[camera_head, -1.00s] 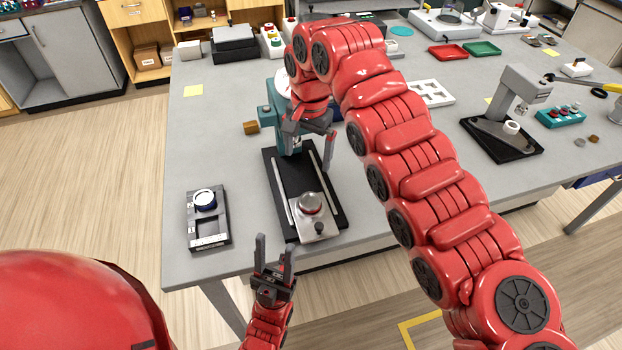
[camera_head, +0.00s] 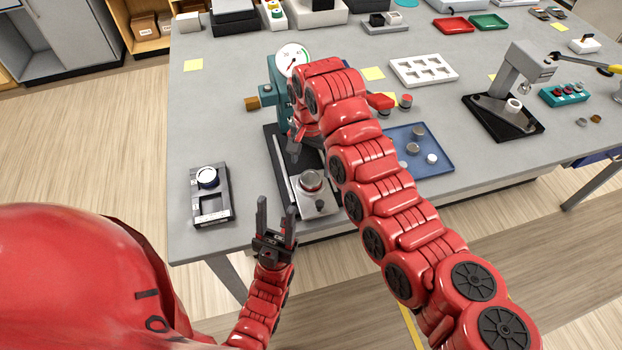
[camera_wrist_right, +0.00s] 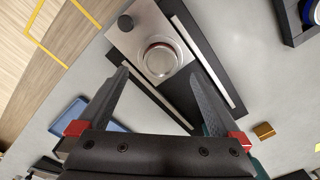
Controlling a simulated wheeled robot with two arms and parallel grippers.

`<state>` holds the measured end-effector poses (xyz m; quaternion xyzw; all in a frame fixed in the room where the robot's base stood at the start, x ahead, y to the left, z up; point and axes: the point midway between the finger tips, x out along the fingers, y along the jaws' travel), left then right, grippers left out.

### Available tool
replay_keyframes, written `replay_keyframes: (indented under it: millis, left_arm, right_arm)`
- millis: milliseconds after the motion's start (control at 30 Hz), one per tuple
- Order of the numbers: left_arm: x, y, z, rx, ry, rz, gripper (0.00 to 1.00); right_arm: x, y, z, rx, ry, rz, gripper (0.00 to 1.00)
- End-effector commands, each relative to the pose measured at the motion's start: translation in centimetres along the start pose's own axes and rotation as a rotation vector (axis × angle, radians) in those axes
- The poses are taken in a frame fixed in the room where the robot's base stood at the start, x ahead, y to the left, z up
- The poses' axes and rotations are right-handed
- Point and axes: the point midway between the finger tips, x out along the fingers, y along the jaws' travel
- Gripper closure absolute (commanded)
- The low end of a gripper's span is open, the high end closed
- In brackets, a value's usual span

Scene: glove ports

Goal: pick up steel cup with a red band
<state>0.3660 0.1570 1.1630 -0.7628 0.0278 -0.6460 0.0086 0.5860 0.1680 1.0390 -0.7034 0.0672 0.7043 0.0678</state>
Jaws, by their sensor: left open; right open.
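The steel cup with a red band (camera_head: 312,181) stands on a small metal plate (camera_head: 320,205) at the front of the black base of a teal press. In the right wrist view the cup (camera_wrist_right: 160,59) shows from above, just beyond and between the fingertips. My right gripper (camera_head: 296,150) is behind the cup over the press base, partly hidden by its own arm; its fingers (camera_wrist_right: 160,75) are open and empty. My left gripper (camera_head: 276,208) is open and empty in front of the table edge, left of and nearer than the cup.
The teal press with a round dial (camera_head: 292,58) stands behind the cup. A dark fixture with a blue-ringed part (camera_head: 209,198) lies to the left. A blue tray (camera_head: 437,160) with several small parts lies right of my right arm. A grey press (camera_head: 515,88) stands farther right.

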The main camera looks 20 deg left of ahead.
Motion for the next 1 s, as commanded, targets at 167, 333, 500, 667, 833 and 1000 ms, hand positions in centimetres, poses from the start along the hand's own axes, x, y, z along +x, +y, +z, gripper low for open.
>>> replay_keyframes:
  millis: [167, 333, 500, 667, 833, 1000]
  left_arm:
    - [0.5, 0.0, -0.1, 0.0, 0.0, 0.0, 0.5]
    - [2.7, -0.1, -0.5, 0.0, 0.0, 0.0, 0.5]
    - [3.7, -0.2, -0.6, 0.0, 0.0, 0.0, 0.5]
    - [3.8, -0.2, -0.6, 0.0, 0.0, 0.0, 0.5]
    - [3.7, -0.2, -0.6, 0.0, 0.0, 0.0, 0.5]
    - [3.7, -0.2, -0.6, 0.0, 0.0, 0.0, 0.5]
  right_arm:
    - [0.8, 0.1, -0.1, 0.0, 0.003, 0.001, 0.0]
    - [2.6, 0.1, -0.1, 0.0, -0.002, 0.006, 0.0]
    - [5.0, 0.0, -0.2, -0.001, 0.001, 0.004, 0.0]
    - [6.1, 0.0, -0.2, -0.001, 0.001, 0.003, 0.0]
    - [6.1, 0.0, -0.2, 0.0, 0.002, 0.001, 0.0]
    - [6.1, 0.0, -0.2, 0.0, 0.003, 0.001, 0.29]
